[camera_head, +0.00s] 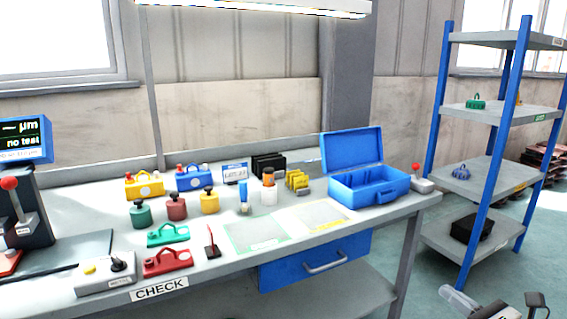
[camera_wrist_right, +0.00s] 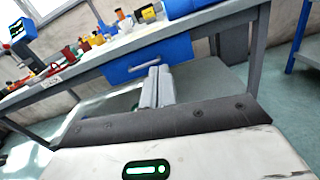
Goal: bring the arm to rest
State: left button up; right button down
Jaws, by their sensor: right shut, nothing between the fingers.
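My right gripper (camera_head: 458,300) shows at the bottom right of the head view, low and in front of the workbench, clear of the table top. In the right wrist view its two grey fingers (camera_wrist_right: 157,88) lie together, shut and empty, pointing toward the bench's blue drawer (camera_wrist_right: 148,60). The gripper touches nothing that I can see. My left gripper is in neither view.
The workbench (camera_head: 215,266) carries several coloured parts, an open blue case (camera_head: 366,187) and a gauge with a screen (camera_head: 22,137). Its blue drawer (camera_head: 318,262) is shut. A blue-posted shelf rack (camera_head: 500,121) stands at the right. Floor between bench and rack is free.

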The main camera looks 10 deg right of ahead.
pick_arm(q)
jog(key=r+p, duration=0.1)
jog(key=p, duration=0.1)
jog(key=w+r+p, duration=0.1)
jog(key=p, duration=0.2)
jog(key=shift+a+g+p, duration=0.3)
pick_arm(e)
jog(key=s+a+f+m+g, duration=0.2)
jog(key=s+a+m, duration=0.2)
jog(key=a+m, duration=0.5)
jog(key=s+a+f+m+g, duration=0.2)
jog(key=s+a+f+m, duration=0.1)
jog(key=a+m, duration=0.7)
jog(key=s+a+f+m+g, duration=0.2)
jog(key=s+a+m, duration=0.4)
jog(key=a+m, duration=0.4)
jog(key=m, duration=0.6)
jog(key=shift+a+f+g+h, duration=0.2)
jog(key=shift+a+g+h, duration=0.1)
jog(key=shift+h, duration=0.1)
